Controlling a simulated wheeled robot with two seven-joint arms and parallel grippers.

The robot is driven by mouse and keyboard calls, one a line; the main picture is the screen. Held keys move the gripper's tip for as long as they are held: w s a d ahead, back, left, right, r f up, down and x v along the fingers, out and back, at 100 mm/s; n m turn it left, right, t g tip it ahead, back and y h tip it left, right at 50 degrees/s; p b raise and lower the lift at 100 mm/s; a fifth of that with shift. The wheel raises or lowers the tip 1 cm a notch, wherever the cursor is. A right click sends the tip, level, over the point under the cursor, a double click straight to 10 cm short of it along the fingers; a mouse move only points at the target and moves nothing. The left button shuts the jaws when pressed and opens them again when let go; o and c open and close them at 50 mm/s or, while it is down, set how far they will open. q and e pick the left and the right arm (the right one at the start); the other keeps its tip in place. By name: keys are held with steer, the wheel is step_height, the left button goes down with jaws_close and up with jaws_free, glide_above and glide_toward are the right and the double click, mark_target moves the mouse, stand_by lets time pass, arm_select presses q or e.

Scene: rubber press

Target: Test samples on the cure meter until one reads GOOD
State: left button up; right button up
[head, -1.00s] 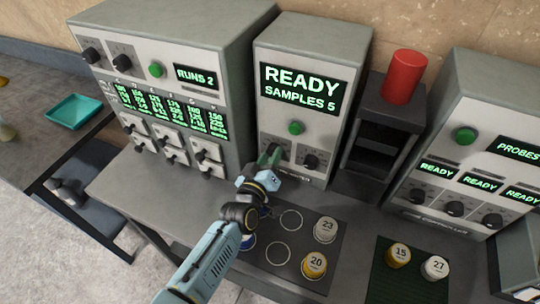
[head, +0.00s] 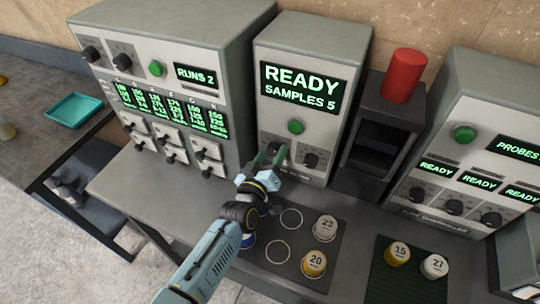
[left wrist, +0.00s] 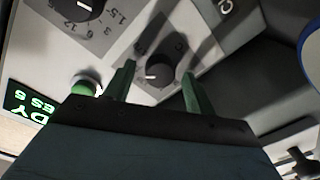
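The cure meter (head: 310,48) is the middle grey machine; its screen (head: 299,90) reads READY, SAMPLES 5. Below are a green button (head: 296,127) and two dark knobs. My left gripper (head: 279,154) is at the meter's left knob. In the left wrist view, its green fingers (left wrist: 159,75) are apart, with the knob (left wrist: 160,69) showing between them; contact cannot be told. Sample 23 (head: 325,229) and sample 20 (head: 314,263) sit on the dark mat (head: 338,258). Sample 15 (head: 397,254) and sample 27 (head: 434,266) sit on the green mat (head: 385,287). My right gripper is not in view.
A machine (head: 165,45) reading RUNS 2 stands left. A dark stand with a red cylinder (head: 403,76) is right of the meter. Another machine with READY screens (head: 480,183) is farther right. Empty rings show on the dark mat; my arm hides part of it.

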arm_select(q)
steer(key=shift+s, duration=0.1)
steer(key=v, duration=1.3)
steer(key=shift+a, duration=0.15)
stand_by(2.0)
